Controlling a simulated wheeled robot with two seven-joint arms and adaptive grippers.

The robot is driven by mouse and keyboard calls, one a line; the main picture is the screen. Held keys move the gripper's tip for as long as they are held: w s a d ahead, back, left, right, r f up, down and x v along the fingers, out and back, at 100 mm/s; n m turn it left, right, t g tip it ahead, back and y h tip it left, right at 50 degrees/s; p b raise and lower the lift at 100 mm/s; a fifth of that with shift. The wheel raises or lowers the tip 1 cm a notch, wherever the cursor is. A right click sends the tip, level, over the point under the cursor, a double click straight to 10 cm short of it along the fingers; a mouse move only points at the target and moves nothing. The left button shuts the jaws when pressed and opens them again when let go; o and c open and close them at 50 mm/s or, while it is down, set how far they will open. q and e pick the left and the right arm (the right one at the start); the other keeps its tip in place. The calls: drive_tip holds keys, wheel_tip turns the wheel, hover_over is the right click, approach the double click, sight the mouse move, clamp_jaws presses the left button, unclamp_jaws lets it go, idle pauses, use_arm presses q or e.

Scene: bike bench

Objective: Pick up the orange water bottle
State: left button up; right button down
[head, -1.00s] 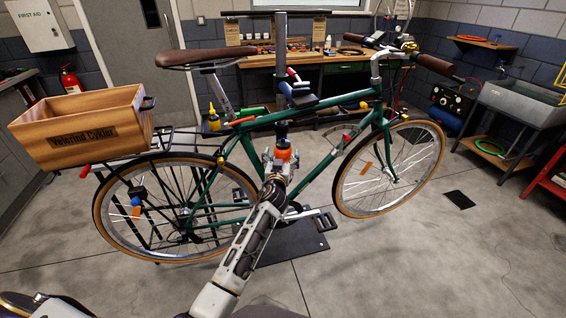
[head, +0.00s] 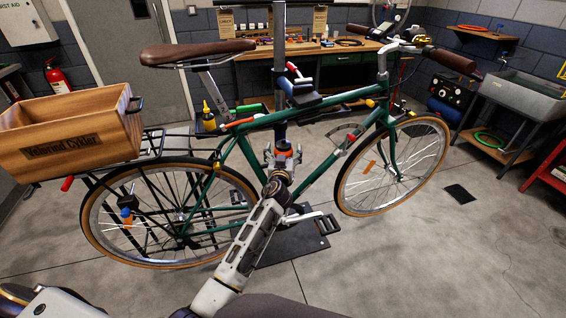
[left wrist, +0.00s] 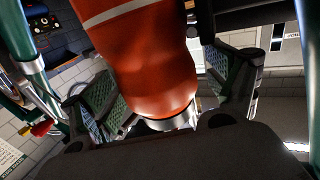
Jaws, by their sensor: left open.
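The orange water bottle (head: 283,146) is in the middle of the head view, within the bike frame, mostly hidden behind my left gripper (head: 281,158). In the left wrist view the bottle (left wrist: 155,70) is large and close, orange with a pale stripe and a silver end. My left gripper (left wrist: 168,95) is open, with one finger pad on each side of the bottle. I cannot tell whether either pad touches it. My right gripper does not show.
The green bike (head: 240,160) stands around my left gripper, its tubes and crank close by. A wooden crate (head: 70,140) sits on its rear rack. A workbench (head: 340,52) is behind it. A sink (head: 518,95) stands at the right. The floor at the right is mostly clear.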

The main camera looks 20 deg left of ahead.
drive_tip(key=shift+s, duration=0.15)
use_arm(q)
drive_tip(key=shift+s+d+r, duration=0.1)
drive_tip(key=shift+c, duration=0.7)
drive_tip(key=c, duration=1.7)
drive_tip(key=shift+c, duration=0.3)
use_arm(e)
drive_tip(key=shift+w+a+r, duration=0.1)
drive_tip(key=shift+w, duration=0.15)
use_arm(q)
drive_tip(key=shift+r, duration=0.1)
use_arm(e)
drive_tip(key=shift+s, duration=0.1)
